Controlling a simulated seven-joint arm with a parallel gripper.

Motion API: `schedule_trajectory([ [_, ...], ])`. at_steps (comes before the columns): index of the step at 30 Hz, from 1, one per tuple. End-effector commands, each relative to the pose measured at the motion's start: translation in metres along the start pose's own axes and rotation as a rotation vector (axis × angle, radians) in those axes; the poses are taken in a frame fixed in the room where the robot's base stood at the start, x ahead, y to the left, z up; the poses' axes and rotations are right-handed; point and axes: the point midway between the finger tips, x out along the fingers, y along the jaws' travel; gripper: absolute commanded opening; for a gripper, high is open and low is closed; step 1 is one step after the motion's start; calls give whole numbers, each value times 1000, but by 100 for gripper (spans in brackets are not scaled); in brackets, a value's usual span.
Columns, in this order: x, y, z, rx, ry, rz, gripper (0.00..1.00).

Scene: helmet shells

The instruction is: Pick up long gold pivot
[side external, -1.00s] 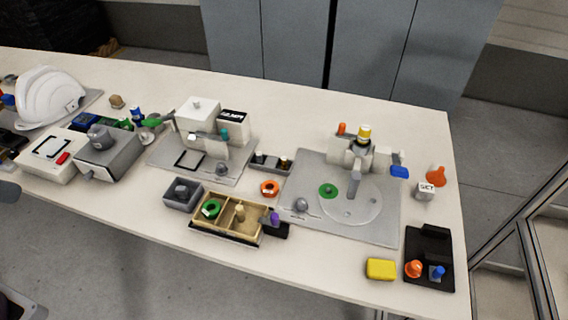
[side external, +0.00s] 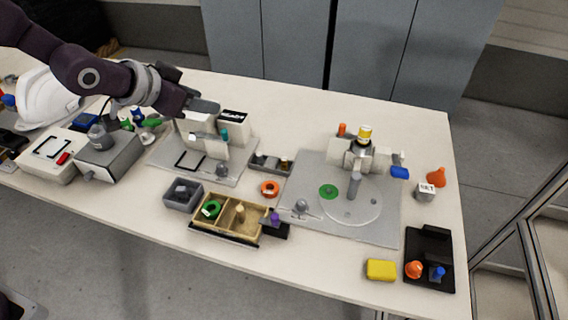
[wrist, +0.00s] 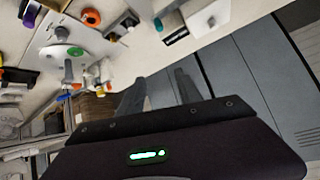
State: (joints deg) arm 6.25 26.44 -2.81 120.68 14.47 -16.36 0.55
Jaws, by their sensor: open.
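A tan-gold upright peg (side external: 239,212) stands in the right compartment of the wooden box (side external: 195,225), at the front middle of the table; it looks like the long gold pivot, though it is small in the picture. My gripper (side external: 205,106) is in the upper left of the side view, above the white block fixture (side external: 192,130), well behind and above the box. In the wrist view my gripper's two fingers (wrist: 158,92) are apart with nothing between them. I cannot make out the peg in the wrist view.
A green ring (side external: 211,209) lies in the box's left compartment. A grey plate (side external: 302,228) carries a round disc and a post. A grey bin (side external: 183,195), an orange ring (side external: 270,188) and a small dark tray (side external: 264,168) sit nearby.

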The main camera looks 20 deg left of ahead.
Motion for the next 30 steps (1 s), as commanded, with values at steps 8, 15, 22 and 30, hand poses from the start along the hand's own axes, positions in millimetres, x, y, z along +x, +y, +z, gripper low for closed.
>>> schedule_trajectory([
  [8, 138, 88, 62, 33, 198, 220, 42],
  [15, 164, 105, 71, 26, 238, 251, 42],
  [22, 202, 122, 67, 26, 237, 250, 42],
  [30, 215, 125, 63, 25, 235, 248, 42],
])
